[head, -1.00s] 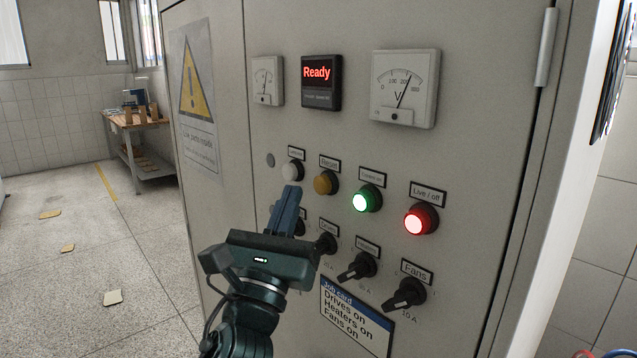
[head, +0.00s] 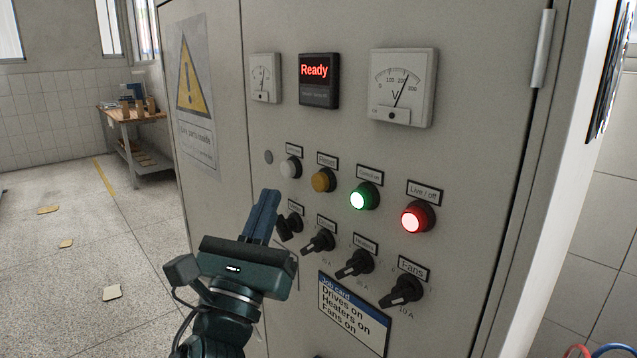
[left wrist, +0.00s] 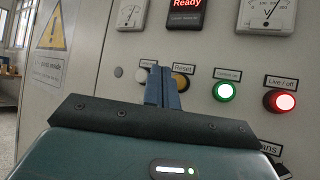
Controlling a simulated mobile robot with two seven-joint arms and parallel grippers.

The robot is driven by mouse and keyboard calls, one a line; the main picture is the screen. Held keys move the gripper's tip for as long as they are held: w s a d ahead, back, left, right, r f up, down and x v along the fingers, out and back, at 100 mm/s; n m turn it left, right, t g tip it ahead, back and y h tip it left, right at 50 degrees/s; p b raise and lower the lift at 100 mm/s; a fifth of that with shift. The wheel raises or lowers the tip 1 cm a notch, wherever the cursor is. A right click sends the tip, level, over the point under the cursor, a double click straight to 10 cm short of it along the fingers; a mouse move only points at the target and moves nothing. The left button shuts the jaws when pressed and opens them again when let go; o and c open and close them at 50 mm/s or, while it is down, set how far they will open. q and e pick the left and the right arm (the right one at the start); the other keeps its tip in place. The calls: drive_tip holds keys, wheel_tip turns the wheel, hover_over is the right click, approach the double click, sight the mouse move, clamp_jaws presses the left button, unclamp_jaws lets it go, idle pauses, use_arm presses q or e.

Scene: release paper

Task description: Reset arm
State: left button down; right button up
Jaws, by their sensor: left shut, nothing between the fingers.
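My left gripper (head: 264,210) is shut and empty, with its blue fingers pointing up in front of the grey cabinet (head: 455,130). In the head view it is left of the first black rotary switch (head: 290,226) and below the white button (head: 291,167). In the left wrist view the shut fingers (left wrist: 161,88) overlap the amber Reset button (left wrist: 180,82). The green lamp (head: 364,196) and the red Live / off lamp (head: 418,217) are lit. The display (head: 319,80) reads "Ready". Three more rotary switches include Fans (head: 402,289). My right gripper is out of view.
A job card (head: 353,314) on the cabinet reads "Drives on, Heaters on, Fans on". A warning sign (head: 194,95) is on its left side. A wooden table (head: 135,115) stands far back left. The floor at left is open, with a few flat scraps (head: 111,292).

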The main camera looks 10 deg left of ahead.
use_arm(q)
wheel_tip(320, 180, down, 25)
drive_tip(key=s+n+g, duration=0.1)
drive_tip(key=n+g, duration=0.7)
drive_tip(key=n, duration=0.9)
drive_tip(key=s+f+n+g, duration=0.3)
drive_tip(key=s+f+n, duration=0.4)
drive_tip(key=f, duration=0.3)
drive_tip(key=s+f+n+g, duration=0.3)
drive_tip(key=s+f+n, duration=0.5)
drive_tip(key=f+n, duration=0.2)
drive_tip(key=shift+s+d, duration=0.2)
drive_tip(key=shift+d, duration=0.05)
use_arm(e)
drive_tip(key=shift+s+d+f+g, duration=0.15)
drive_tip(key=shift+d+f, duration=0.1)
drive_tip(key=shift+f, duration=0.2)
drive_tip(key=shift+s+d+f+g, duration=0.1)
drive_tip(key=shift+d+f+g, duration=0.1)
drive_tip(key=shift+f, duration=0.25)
use_arm(q)
drive_tip(key=shift+f, duration=0.1)
